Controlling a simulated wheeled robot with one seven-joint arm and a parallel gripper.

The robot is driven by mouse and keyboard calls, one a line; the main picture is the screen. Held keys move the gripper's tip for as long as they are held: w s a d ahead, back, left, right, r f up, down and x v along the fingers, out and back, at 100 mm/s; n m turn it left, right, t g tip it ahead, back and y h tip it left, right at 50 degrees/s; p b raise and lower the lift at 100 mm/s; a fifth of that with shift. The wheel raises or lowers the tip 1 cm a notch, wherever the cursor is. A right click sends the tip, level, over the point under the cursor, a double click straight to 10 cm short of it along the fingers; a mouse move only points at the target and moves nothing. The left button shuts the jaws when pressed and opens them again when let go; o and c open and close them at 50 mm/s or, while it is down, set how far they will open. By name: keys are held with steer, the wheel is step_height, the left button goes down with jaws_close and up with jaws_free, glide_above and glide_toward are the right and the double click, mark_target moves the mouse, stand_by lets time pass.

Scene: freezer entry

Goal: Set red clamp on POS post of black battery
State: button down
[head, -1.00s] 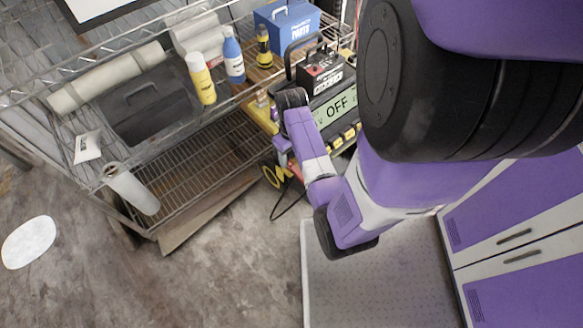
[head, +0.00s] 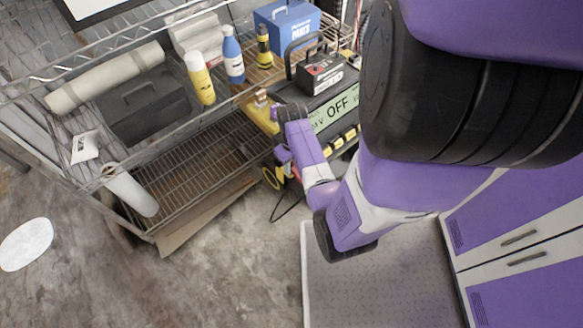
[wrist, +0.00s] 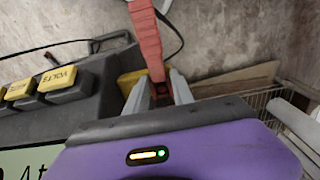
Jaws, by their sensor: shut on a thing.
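My gripper (wrist: 160,90) is shut on the red clamp (wrist: 147,38), which stands out between the two grey fingers in the wrist view. A dark cable runs from the clamp's far end. In the head view my arm hides most of the gripper and clamp, beside the left front of the charger. The black battery (head: 321,73) sits on top of the charger, a dark box with a red label. Its posts are too small to tell apart.
Yellow buttons (wrist: 58,78) line the charger's front. Floor in front is open.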

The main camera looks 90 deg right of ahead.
mark_target(292, 167)
stand_by(0.3)
step_height(292, 167, up, 21)
steer(key=p, duration=0.6)
steer(key=shift+r+p, duration=1.5)
steer(key=shift+p, duration=0.6)
